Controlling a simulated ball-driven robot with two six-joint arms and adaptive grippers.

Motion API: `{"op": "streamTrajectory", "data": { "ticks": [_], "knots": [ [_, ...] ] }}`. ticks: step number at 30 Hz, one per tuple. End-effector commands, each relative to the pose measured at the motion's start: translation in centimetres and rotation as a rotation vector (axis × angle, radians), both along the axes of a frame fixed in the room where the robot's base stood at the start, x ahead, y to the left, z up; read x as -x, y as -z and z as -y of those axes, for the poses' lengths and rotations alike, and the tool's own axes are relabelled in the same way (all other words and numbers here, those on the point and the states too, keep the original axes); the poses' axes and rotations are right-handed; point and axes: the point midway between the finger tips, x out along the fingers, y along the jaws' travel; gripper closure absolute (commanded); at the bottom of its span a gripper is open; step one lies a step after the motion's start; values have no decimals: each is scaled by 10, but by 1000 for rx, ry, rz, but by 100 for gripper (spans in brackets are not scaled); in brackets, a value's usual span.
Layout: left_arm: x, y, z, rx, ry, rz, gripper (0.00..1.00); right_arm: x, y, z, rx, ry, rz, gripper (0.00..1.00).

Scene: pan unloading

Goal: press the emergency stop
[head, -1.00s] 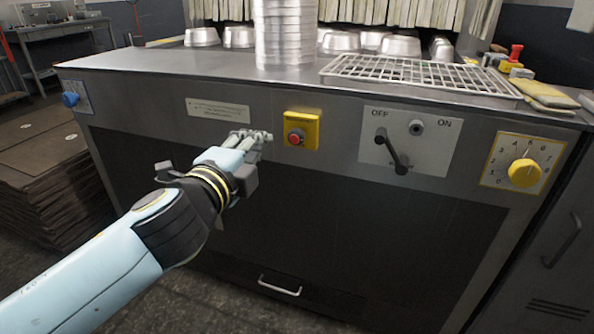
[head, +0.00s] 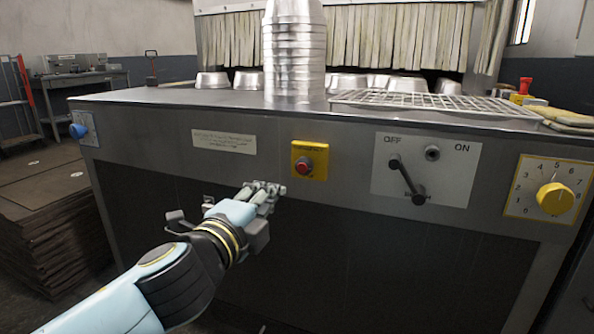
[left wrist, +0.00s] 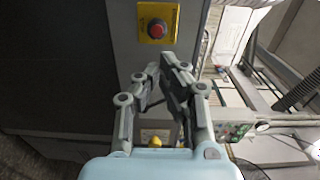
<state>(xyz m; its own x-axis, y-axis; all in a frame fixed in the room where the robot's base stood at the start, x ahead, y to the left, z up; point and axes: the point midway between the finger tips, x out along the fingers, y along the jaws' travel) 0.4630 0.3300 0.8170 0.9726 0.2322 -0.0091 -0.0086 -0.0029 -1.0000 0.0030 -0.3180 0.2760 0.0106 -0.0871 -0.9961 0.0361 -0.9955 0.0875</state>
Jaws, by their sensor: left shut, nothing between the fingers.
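The emergency stop is a red button (head: 305,166) on a yellow box (head: 316,147) on the front of the machine. The button also shows in the left wrist view (left wrist: 156,30), ahead of the fingertips near the top. My left gripper (head: 268,188) is shut and empty. In the head view its fingertips are to the left of the button and slightly below it, apart from it. The gripper also shows in the left wrist view (left wrist: 163,68). My right gripper is not in view.
Right of the button are an OFF/ON lever (head: 406,180) and a yellow dial (head: 555,198). A blue knob (head: 78,131) is at the far left. Stacked metal pans (head: 296,55) and a wire rack (head: 440,104) stand on the machine top. The front around the button is clear.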

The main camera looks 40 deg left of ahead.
Motion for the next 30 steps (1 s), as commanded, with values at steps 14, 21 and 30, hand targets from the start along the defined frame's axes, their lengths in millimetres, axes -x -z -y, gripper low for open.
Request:
{"op": "streamTrajectory", "data": {
  "ticks": [14,21,30],
  "knots": [
    [-94,-1,-22,-1,0,3,100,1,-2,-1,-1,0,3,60],
    [-121,1,-29,-1,0,1,100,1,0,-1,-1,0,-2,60],
    [-126,1,-30,-2,1,0,100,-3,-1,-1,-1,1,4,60]
  ]
}}
